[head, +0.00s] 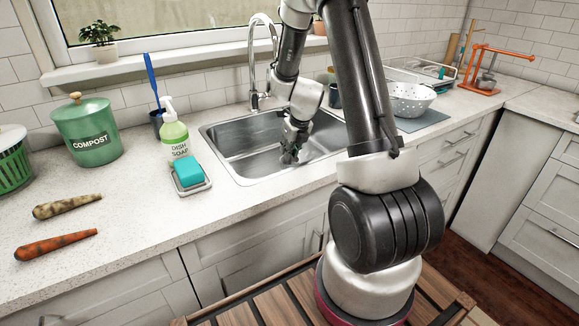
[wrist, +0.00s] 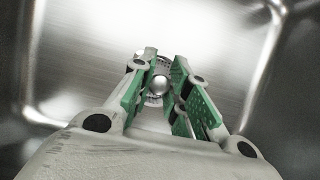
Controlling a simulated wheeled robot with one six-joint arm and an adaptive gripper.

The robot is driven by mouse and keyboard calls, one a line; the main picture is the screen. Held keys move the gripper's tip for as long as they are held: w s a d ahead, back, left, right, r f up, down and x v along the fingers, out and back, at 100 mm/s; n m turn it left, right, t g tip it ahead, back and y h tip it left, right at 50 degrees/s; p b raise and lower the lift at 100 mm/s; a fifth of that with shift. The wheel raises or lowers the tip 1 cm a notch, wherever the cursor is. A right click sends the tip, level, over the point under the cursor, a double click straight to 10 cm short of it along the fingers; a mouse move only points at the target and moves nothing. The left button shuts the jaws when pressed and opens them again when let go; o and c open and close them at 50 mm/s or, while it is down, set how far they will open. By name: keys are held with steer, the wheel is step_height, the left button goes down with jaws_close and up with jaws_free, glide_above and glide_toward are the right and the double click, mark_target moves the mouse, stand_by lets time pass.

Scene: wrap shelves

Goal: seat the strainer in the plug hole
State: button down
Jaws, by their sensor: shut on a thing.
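The strainer (wrist: 160,84) shows in the wrist view as a small metal piece with a round shiny knob and part of a pale rim around it. My gripper (wrist: 163,86) is shut on the strainer, with its green finger pads on either side of the knob. In the head view my gripper (head: 290,155) points down inside the sink basin (head: 235,150), low and near its middle. The strainer is not clear there. I cannot make out the plug hole in either view; my gripper and the strainer may cover it. I cannot tell whether the strainer touches the sink floor.
The steel faucet (head: 253,70) stands behind the basin, close to my arm. Dish soap (head: 177,140) and a teal sponge (head: 188,172) on a dish stand left of the sink. A white colander (head: 410,100) is to the right. The basin walls surround my gripper.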

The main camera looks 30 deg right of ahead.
mark_target(290, 161)
steer(key=shift+f, duration=2.5)
steer(key=shift+f, duration=0.1)
steer(key=c, duration=1.4)
jaws_free()
